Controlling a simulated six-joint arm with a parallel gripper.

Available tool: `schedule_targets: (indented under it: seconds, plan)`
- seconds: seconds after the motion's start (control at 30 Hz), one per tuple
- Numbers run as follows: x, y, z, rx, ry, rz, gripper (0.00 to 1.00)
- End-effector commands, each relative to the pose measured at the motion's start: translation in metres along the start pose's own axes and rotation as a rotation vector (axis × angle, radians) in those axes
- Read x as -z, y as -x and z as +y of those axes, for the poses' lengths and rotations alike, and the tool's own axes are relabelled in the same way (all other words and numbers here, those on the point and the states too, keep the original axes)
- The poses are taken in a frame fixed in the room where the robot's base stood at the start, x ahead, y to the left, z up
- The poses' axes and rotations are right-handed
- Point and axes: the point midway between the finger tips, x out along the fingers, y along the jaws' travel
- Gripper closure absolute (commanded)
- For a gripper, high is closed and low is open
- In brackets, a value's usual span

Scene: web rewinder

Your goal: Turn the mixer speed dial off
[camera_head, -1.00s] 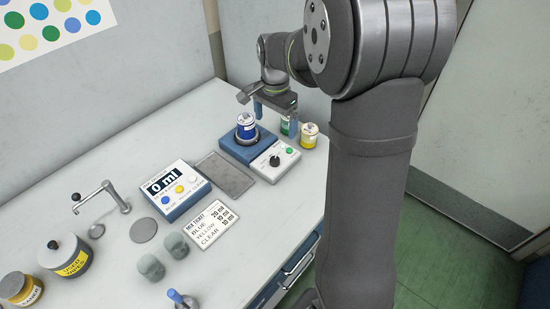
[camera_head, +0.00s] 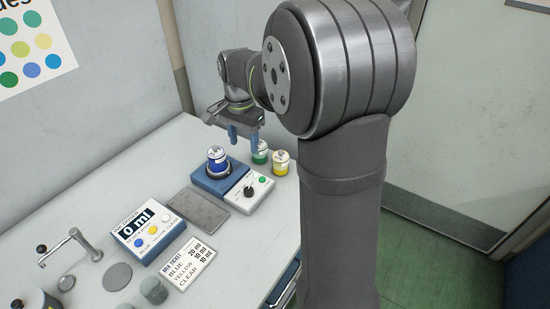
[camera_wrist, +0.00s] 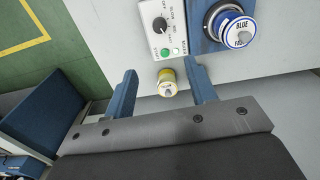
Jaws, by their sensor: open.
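The mixer has a blue base (camera_head: 203,182) with a blue-labelled jar (camera_head: 217,159) on it. Its white control panel (camera_head: 262,190) carries a black speed dial (camera_head: 249,191) and a green button. In the wrist view the dial (camera_wrist: 160,25) shows at the top, with small lettering around it; I cannot surely read its setting. My gripper (camera_head: 243,137) is open and empty, raised behind the mixer and apart from the dial. In the wrist view its two blue fingers (camera_wrist: 161,78) point toward the panel, with the yellow jar (camera_wrist: 167,88) appearing between them.
A green jar (camera_head: 260,152) and the yellow jar (camera_head: 280,163) stand beside the mixer. A grey plate (camera_head: 198,208), a dispenser reading 0 ml (camera_head: 148,236) and a mix ticket (camera_head: 188,262) lie nearer. Cups and a metal spout are at the lower left.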

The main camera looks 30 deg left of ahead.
Motion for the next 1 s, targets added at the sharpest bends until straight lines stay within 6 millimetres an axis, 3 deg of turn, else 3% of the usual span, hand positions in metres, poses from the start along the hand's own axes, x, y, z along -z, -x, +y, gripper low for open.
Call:
schedule_targets:
  seconds: [0.3, 0.5, 0.77, 1.0]
  plan:
    - [-0.001, -0.009, 0.000, 0.000, 0.485, -0.001, 0.49]
    - [-0.001, -0.013, 0.000, 0.000, 0.702, 0.000, 0.49]
    - [-0.002, -0.034, 0.001, -0.002, 0.744, -0.003, 0.49]
    - [-0.002, -0.084, 0.001, -0.003, 0.742, -0.005, 0.49]
